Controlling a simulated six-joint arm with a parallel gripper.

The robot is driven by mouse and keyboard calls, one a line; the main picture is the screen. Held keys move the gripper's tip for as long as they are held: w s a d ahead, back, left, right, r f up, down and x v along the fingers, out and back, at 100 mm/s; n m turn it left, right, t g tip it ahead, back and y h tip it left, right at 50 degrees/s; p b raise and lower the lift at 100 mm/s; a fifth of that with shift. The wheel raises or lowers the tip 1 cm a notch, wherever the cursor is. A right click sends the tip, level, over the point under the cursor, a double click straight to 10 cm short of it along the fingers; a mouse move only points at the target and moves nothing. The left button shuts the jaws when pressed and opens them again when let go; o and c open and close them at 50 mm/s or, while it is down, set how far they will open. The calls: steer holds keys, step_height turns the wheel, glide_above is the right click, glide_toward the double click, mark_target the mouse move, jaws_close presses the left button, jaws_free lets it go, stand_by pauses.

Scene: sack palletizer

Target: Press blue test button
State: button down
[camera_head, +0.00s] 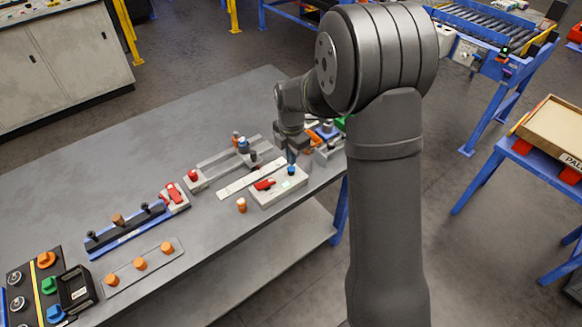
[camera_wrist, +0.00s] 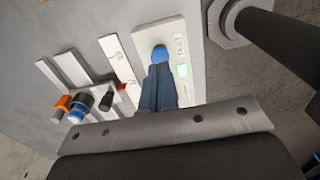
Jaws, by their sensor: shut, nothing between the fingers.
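The blue test button (camera_head: 291,170) is a small round cap on a light grey box (camera_head: 268,197) near the table's front edge. In the wrist view the blue button (camera_wrist: 160,52) shows just beyond my fingertips, beside a "TEST" label (camera_wrist: 179,46). My gripper (camera_head: 291,158) is shut and empty, pointing down just behind the button. In the wrist view its fingers (camera_wrist: 159,72) overlap the near edge of the button. I cannot tell whether they touch it.
The table's left back area is clear.

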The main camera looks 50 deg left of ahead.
mark_target(291, 168)
step_height(291, 168, up, 6)
steer(key=shift+f, duration=0.2)
stand_by(0.4)
steer(key=shift+f, duration=4)
steer(key=shift+r, duration=2.15)
steer(key=shift+r, duration=0.1)
steer(key=shift+f, duration=2.25)
